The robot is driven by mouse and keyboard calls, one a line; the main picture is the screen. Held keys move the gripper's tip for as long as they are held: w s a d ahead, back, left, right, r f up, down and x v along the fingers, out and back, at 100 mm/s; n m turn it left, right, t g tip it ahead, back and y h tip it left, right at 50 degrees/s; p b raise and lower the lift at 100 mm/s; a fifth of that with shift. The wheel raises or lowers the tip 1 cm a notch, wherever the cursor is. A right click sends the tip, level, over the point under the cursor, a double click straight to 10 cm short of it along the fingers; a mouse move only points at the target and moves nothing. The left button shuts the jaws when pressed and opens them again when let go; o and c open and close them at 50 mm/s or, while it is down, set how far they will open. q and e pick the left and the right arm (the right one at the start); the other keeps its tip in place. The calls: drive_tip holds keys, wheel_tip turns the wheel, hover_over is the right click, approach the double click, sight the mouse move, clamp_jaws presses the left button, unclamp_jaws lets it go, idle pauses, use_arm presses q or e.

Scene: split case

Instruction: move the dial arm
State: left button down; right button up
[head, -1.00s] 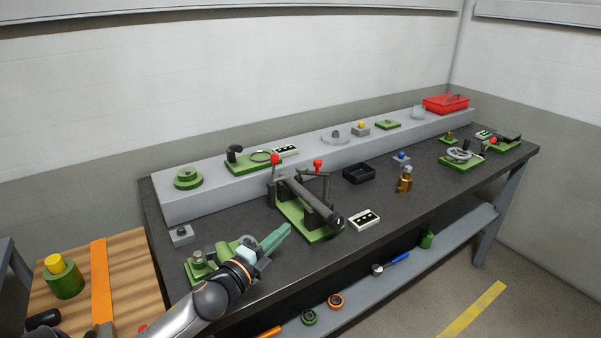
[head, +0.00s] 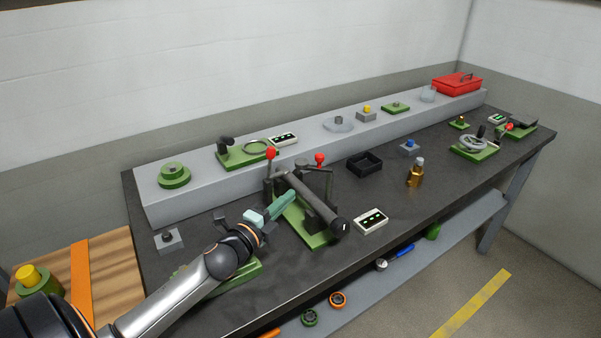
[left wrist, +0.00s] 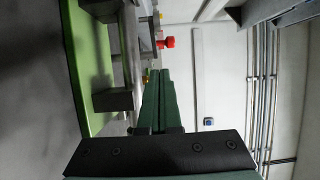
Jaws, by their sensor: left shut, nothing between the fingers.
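A fixture with a green base (head: 316,238) stands mid-bench. It carries a dark grey cylinder (head: 312,201) on supports, a red-knobbed lever (head: 271,154) and a bent arm with a red knob (head: 320,159). I cannot tell for sure which part is the dial arm. My left gripper (head: 291,195) is shut and empty, at the left side of this fixture, its fingertips close to the cylinder; contact cannot be told. In the left wrist view, the closed fingers (left wrist: 158,78) point along the fixture's green base (left wrist: 88,60), with a red knob (left wrist: 168,42) beyond the tips. My right gripper is not in view.
A black tray (head: 364,163) and a brass piece (head: 415,175) stand behind and right. A raised grey shelf (head: 205,190) runs along the back. The front-right bench top is clear.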

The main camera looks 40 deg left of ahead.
sight(300, 184)
use_arm(q)
drive_tip(key=w, duration=0.3)
drive_tip(key=w+a, duration=0.1)
drive_tip(key=w, duration=0.2)
drive_tip(key=w+a, duration=0.1)
drive_tip(key=w, duration=0.2)
drive_tip(key=shift+w+p, duration=0.2)
drive_tip(key=shift+p, duration=0.1)
drive_tip(key=shift+w+a, duration=0.5)
drive_tip(key=shift+a, duration=0.1)
